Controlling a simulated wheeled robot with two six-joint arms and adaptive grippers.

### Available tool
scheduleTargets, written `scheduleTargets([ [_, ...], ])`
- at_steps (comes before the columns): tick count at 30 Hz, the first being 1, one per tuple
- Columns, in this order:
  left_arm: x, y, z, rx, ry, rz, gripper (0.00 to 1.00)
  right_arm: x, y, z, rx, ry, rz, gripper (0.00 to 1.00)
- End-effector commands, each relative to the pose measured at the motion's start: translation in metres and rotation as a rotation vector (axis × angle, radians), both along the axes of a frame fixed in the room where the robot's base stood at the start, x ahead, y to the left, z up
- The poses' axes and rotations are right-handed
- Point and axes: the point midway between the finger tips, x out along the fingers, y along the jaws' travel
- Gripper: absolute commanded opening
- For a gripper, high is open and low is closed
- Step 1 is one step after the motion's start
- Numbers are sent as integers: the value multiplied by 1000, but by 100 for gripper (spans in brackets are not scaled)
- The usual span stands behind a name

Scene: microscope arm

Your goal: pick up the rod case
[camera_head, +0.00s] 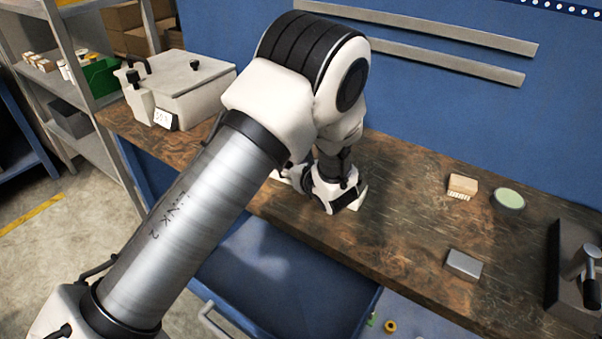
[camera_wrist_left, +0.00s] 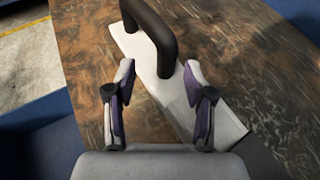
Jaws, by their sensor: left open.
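A long white case with a thick black arched handle, which I take for the rod case (camera_wrist_left: 178,98), lies on the brown worktop in the left wrist view. It runs diagonally from upper left to lower right. My left gripper (camera_wrist_left: 160,72) is open above it, with one finger to each side of the handle (camera_wrist_left: 168,40) in the picture. I see no finger touching the handle. In the head view my left gripper (camera_head: 341,196) is low over the worktop, and my arm and gripper hide most of the case. My right gripper is not in view.
A small tan box (camera_head: 463,184), a pale green round dish (camera_head: 508,199) and a grey box (camera_head: 464,264) are on the worktop (camera_head: 400,240) to the right. A dark stand (camera_head: 573,270) is at the right edge. A white lidded box (camera_head: 190,85) stands left. A blue drawer (camera_head: 290,285) is open below.

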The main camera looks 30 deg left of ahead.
Motion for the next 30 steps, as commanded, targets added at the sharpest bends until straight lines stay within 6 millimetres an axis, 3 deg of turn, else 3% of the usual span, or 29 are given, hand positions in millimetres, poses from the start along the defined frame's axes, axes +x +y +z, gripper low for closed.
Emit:
scheduleTargets([
  [7,25,30,-15,-2,3,3,54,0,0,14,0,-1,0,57],
  [14,27,32,-17,0,2,1,54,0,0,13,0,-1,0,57],
  [16,27,32,-17,0,2,1,36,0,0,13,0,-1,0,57],
  [19,27,32,-17,-1,2,1,0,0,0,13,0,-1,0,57],
  [30,27,32,-16,-1,1,1,0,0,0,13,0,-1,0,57],
])
